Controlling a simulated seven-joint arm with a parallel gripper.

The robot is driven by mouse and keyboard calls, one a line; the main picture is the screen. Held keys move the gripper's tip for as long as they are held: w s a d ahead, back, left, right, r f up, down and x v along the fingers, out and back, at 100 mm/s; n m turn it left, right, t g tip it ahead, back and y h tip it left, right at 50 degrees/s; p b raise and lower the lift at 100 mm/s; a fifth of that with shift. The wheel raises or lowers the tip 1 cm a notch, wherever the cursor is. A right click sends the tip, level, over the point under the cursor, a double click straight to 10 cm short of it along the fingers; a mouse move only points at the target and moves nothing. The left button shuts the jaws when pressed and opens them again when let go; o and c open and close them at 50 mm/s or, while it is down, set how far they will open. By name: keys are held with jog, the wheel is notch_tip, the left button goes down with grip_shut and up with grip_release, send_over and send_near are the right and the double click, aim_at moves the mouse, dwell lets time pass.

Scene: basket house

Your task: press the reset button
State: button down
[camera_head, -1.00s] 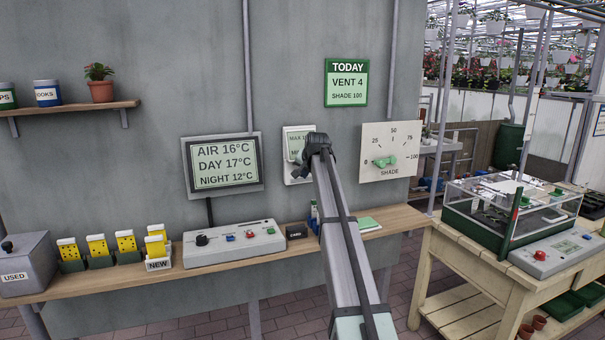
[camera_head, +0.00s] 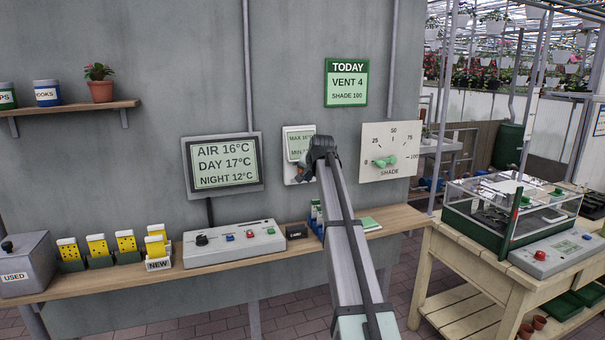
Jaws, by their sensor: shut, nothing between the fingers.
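A white max/min unit (camera_head: 292,148) with a small green display hangs on the grey wall, right of the large climate screen. Its display shows MAX and MIN lines, partly covered. My gripper (camera_head: 304,175) is shut and empty, in front of the lower right part of this unit. My gripper and wrist hide that part, so no button labelled reset can be made out. I cannot tell whether the fingertips touch the unit.
A control box (camera_head: 233,243) with a knob and coloured buttons stands on the wooden shelf (camera_head: 100,282) below. A shade dial (camera_head: 402,138) is on the wall to the right. Another panel (camera_head: 556,254) with a red button lies on the right bench.

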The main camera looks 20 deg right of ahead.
jog(key=shift+s, duration=0.95)
jog(key=s+a+f+n+g, duration=0.2)
jog(key=s+a+f+g, duration=0.15)
jog(key=s+f, duration=1.05)
jog(key=s+a+f+n+g+y, duration=0.15)
jog(key=s+a+f, duration=0.4)
jog(key=f, duration=1.45)
jog(key=s+a+f+n+g+h, duration=0.1)
jog(key=s+a+f+n+g, duration=0.2)
jog(key=s+f, duration=1.15)
jog(key=s+a+f+g, duration=0.2)
jog(key=s+f, duration=0.6)
jog(key=s, duration=0.4)
jog(key=s+a+f+n+g, duration=0.1)
jog(key=s+a+f+g, duration=0.2)
jog(key=s+a+f, duration=0.2)
jog(key=s+a+f+n+g, duration=0.1)
jog(key=s+a+f, duration=0.3)
jog(key=s+f, duration=0.7)
jog(key=s+g, duration=0.1)
jog(key=s, duration=0.8)
jog(key=shift+f+g, duration=0.3)
jog(key=shift+f, duration=0.05)
